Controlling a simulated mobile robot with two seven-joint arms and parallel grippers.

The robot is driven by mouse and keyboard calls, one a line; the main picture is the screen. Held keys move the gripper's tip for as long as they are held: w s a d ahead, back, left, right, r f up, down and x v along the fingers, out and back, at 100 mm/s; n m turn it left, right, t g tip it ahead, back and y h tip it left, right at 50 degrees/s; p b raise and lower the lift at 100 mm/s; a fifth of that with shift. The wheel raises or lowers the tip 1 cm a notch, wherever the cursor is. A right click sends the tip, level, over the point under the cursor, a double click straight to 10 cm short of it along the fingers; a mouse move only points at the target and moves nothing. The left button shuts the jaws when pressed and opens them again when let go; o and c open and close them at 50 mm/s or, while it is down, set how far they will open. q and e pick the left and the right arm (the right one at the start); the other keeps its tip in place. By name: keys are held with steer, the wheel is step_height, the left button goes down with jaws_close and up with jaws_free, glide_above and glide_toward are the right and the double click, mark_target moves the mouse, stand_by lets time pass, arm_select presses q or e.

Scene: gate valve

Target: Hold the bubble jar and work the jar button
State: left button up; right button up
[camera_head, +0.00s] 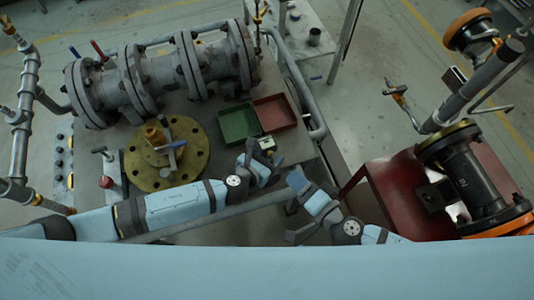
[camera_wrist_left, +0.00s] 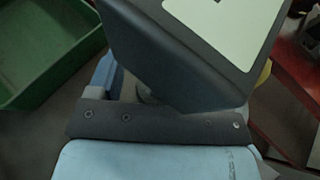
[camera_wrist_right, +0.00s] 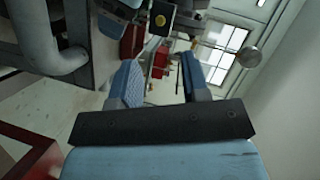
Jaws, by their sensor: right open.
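The bubble jar (camera_head: 267,144) is a small dark box with a pale top face, near the middle of the head view. My left gripper (camera_head: 264,162) has its fingers around it and holds it up beside the table edge. In the left wrist view the dark box (camera_wrist_left: 190,60) with its pale green face fills the space between the fingers. In the right wrist view the box (camera_wrist_right: 152,29) shows a round yellowish jar button (camera_wrist_right: 160,20) facing my right gripper. My right gripper (camera_head: 297,208) is open and empty, apart from the jar, lower right of it.
A green tray (camera_head: 239,124) and a red tray (camera_head: 275,112) lie on the table behind the jar. A large grey pipe valve (camera_head: 165,70) and a round yellow flange (camera_head: 165,165) stand to the left. A red stand (camera_head: 385,190) with a black valve body (camera_head: 475,180) is at the right.

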arm_select(q)
steer(key=c, duration=1)
steer(key=shift+c, duration=0.2)
arm_select(e)
jaws_close()
stand_by(0.6)
